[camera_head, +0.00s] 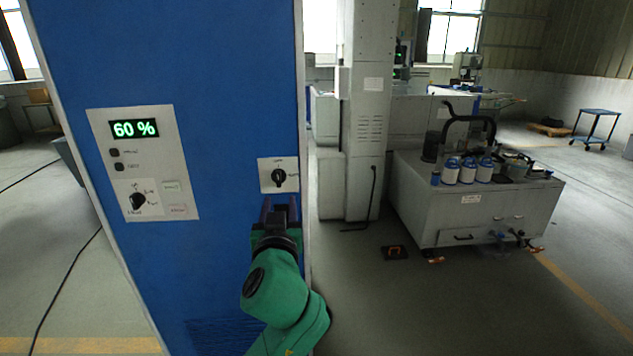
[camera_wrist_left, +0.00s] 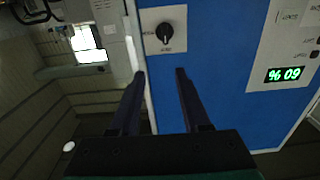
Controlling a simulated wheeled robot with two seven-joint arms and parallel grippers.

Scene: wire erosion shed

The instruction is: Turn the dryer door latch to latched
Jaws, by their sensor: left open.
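The dryer is a tall blue cabinet (camera_head: 225,120). Its door latch is a black knob (camera_head: 279,177) on a small white plate near the cabinet's right edge; the knob also shows in the left wrist view (camera_wrist_left: 165,33). The knob's pointer direction and the plate's lettering are too small to read surely. My left gripper (camera_head: 279,206) is open and empty, just below the latch plate in the head view. In the left wrist view its two dark fingers (camera_wrist_left: 160,73) are apart, pointing toward the knob, with nothing between them. My right gripper is not in view.
A white control panel (camera_head: 175,190) left of the latch has a green display reading 60 %, buttons and another black knob (camera_head: 137,201). A grey machine (camera_head: 480,210) with several white containers stands at the right.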

